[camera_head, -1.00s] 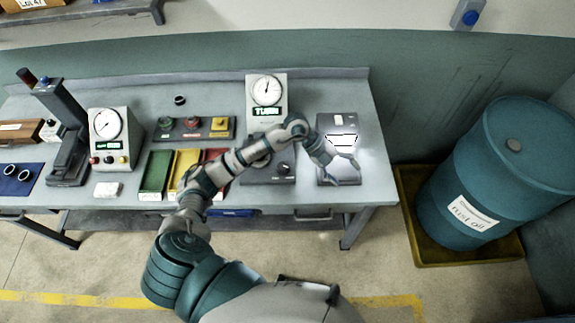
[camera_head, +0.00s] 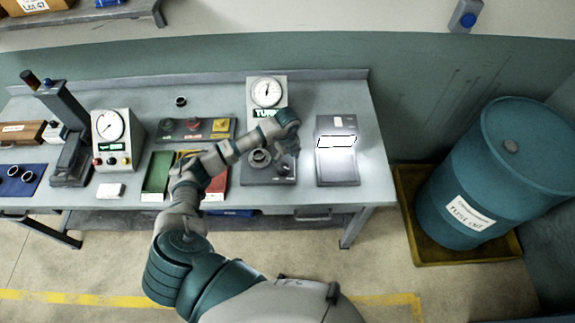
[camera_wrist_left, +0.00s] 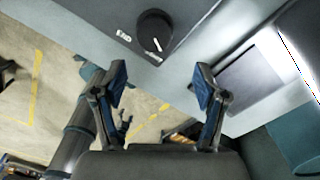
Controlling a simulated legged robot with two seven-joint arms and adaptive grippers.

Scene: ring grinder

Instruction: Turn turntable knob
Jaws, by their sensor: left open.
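The turntable unit (camera_head: 258,178) is a dark grey box with a round platter (camera_head: 259,158), standing below a dial gauge (camera_head: 267,92) with a green "TURN" display. Its black knob (camera_head: 284,168) is at the front right of the box. In the left wrist view the knob (camera_wrist_left: 155,31) is round with a white pointer line, beside a small white label. My left gripper (camera_head: 290,148) is above the right part of the unit, partly hidden behind its own wrist. In the wrist view the gripper (camera_wrist_left: 161,86) is open and empty, with the knob beyond the fingertips and apart from them.
A flat device with a bright panel (camera_head: 337,165) lies right of the turntable. Green and red trays (camera_head: 157,172), a button box (camera_head: 194,129) and a second gauge (camera_head: 110,130) stand to the left. A blue drum (camera_head: 497,170) stands right of the bench.

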